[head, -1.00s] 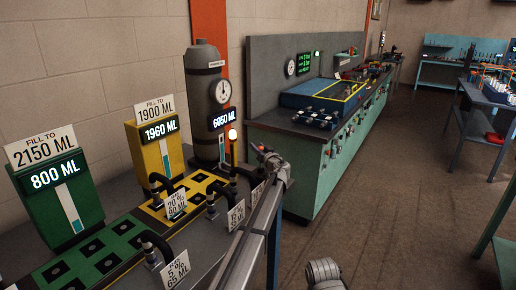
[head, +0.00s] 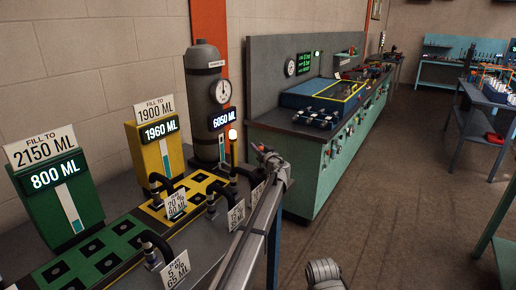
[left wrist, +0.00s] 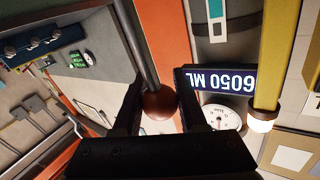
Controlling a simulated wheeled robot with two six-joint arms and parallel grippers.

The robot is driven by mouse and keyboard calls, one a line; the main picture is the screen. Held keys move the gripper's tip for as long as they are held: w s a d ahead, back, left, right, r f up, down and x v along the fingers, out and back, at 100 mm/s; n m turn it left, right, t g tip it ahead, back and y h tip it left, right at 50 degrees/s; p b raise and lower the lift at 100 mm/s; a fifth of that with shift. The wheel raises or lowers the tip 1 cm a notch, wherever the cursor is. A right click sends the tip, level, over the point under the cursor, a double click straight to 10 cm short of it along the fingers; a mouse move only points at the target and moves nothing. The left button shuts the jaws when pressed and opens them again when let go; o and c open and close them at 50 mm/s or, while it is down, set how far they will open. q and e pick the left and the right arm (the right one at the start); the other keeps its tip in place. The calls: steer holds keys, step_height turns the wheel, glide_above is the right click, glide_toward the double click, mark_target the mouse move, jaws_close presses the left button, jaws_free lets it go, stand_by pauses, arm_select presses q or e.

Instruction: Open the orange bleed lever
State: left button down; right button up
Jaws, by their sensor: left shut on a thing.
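The orange bleed lever shows in the left wrist view as a grey rod ending in a dull orange-brown ball knob (left wrist: 159,104). My left gripper (left wrist: 158,92) is shut on this knob, with one dark finger on each side. The lever's base is hidden. My right gripper is not in view.
The grey cylinder (head: 203,75) carries a round gauge and a 6050 ML display (head: 223,118). A yellow tank (head: 158,152) reads 1960 ML and a green tank (head: 62,200) reads 800 ML. Black hoses and sign cards stand nearby. Open floor lies right.

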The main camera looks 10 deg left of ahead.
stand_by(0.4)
arm_select(q)
steer(key=s+d+m+t+y+b, duration=0.1)
steer(key=d+m+t+b, duration=0.4)
steer(key=b, duration=0.6)
steer(key=shift+s+d+f+t+y, duration=0.3)
steer(key=shift+s+d+t, duration=0.1)
steer(key=shift+s+d, duration=0.2)
steer(key=shift+r, duration=0.1)
steer(key=shift+c, duration=2.3)
jaws_free()
